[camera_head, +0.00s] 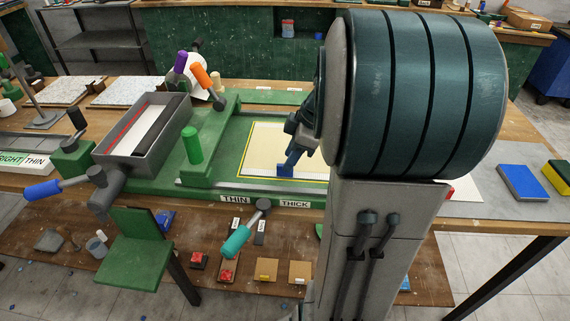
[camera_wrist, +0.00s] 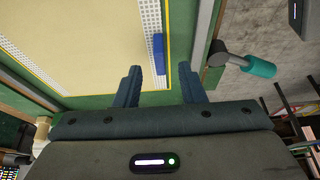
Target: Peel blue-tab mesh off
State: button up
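A flat cream panel (camera_head: 262,150) with a yellow border lies in the green frame of the bench machine. In the wrist view the cream sheet (camera_wrist: 85,40) has white perforated mesh (camera_wrist: 151,18) showing along its edge. A blue tab (camera_wrist: 158,54) sits at that mesh edge; it also shows in the head view (camera_head: 284,171). My gripper (camera_wrist: 161,82) is open and empty. Its two fingers point toward the tab, which lies just beyond the fingertips and between their lines. In the head view my arm hides the right part of the panel.
A teal-handled lever (camera_wrist: 258,66) stands beside the frame, near the THIN and THICK labels (camera_head: 265,202). A grey trough (camera_head: 150,130) and a green upright handle (camera_head: 192,145) are on the left. Blue (camera_head: 523,182) and yellow (camera_head: 560,175) blocks lie at the right.

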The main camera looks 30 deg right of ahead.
jog(key=shift+x, duration=2.05)
jog(key=shift+c, duration=0.3)
grip_shut()
